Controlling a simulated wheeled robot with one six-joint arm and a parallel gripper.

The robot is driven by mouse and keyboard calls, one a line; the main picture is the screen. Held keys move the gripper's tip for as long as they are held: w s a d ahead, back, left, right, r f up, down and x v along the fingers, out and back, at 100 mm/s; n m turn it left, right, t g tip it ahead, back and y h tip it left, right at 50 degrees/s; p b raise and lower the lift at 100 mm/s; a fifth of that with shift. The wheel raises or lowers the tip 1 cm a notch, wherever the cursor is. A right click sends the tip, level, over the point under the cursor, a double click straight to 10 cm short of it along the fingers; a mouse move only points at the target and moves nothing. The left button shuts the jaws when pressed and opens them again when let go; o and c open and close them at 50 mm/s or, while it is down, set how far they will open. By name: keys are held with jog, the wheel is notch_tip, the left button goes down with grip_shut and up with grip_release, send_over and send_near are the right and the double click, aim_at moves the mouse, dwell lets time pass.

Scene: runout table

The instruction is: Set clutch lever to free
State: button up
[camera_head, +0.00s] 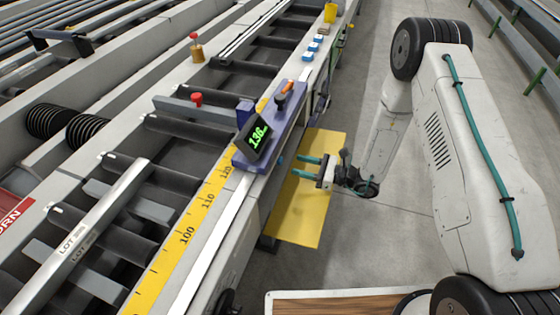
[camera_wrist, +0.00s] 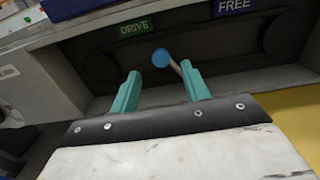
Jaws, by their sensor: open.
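The clutch lever shows in the wrist view as a round blue knob (camera_wrist: 161,58) on a thin grey rod. It stands in a dark recessed panel (camera_wrist: 100,57), nearer the green DRIVE label (camera_wrist: 136,28) than the blue FREE label (camera_wrist: 233,6). My gripper (camera_wrist: 158,80) is open, with its two teal fingers pointing at the panel. The knob appears between the fingertips and a little beyond them; I cannot tell whether the right finger touches the rod. In the head view my gripper (camera_head: 305,166) is beside the table's side, below the purple carriage (camera_head: 262,150).
The carriage carries a display (camera_head: 257,136) reading about 136 and an orange-tipped handle (camera_head: 286,87). A yellow ruler (camera_head: 187,235) runs along the table edge. A yellow floor mat (camera_head: 297,222) lies under my gripper. Open grey floor (camera_head: 385,225) lies to the right.

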aim_at(281, 161)
jog(key=shift+w+a+f, duration=0.1)
jog(key=shift+a+f, duration=0.1)
jog(key=shift+f, duration=0.1)
jog(key=x, duration=0.7)
jog(key=shift+w+a, duration=0.1)
jog(key=shift+a, duration=0.05)
grip_shut()
